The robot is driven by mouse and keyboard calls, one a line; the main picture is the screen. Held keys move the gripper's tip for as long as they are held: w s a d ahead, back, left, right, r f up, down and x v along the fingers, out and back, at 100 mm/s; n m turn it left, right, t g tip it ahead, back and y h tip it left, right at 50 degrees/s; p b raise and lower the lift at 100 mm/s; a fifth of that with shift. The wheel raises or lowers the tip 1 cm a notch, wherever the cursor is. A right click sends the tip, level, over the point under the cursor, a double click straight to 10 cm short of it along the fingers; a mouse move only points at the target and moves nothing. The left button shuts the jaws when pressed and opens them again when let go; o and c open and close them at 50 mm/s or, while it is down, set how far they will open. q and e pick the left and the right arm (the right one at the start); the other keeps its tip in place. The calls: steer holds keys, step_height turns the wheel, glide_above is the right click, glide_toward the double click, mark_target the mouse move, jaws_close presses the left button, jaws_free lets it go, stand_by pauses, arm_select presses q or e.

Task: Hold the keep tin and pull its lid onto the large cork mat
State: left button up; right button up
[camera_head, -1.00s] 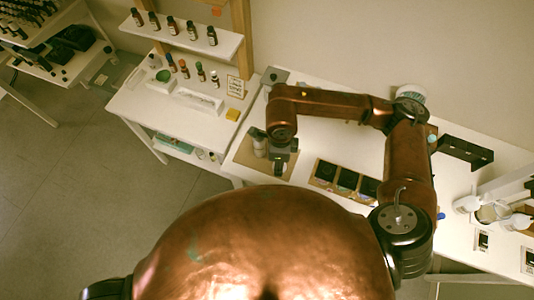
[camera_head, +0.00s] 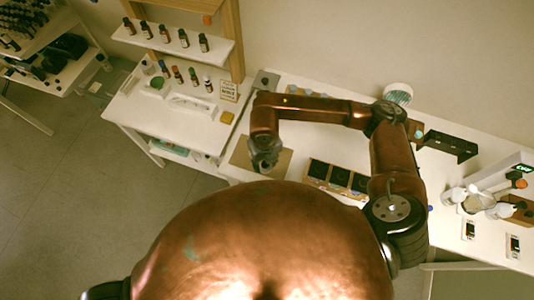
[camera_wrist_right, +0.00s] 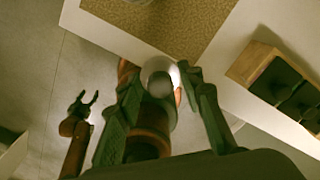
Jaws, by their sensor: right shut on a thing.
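The large cork mat (camera_head: 281,162) lies on the left end of the white table, and its speckled tan surface shows at the top of the right wrist view (camera_wrist_right: 165,22). I cannot tell tin from lid there. My left gripper (camera_wrist_right: 86,104) shows small in the wrist view, its jaws apart and empty, over the floor. It is out of the head view.
A wooden box with black compartments (camera_head: 338,175) stands right of the mat. A side table (camera_head: 135,112) and a shelf of small bottles (camera_head: 180,42) are at the left. A black rack (camera_head: 450,145) and white bottles are further right. The table's front edge is close to the right gripper.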

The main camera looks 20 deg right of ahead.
steer(key=w+d+f, duration=0.1)
steer(key=w+f, duration=0.1)
steer(key=w+d+f+p, duration=0.1)
steer(key=w+f, duration=0.1)
steer(key=w+d+f+p, duration=0.1)
steer(key=w+f, duration=0.2)
steer(key=f, duration=0.1)
steer(key=f+p, duration=0.1)
steer(key=f, duration=0.1)
steer(key=shift+w, duration=0.2)
steer(key=shift+f, duration=0.15)
steer(key=shift+f, duration=0.1)
steer(key=shift+f, duration=0.15)
steer(key=o, duration=1.3)
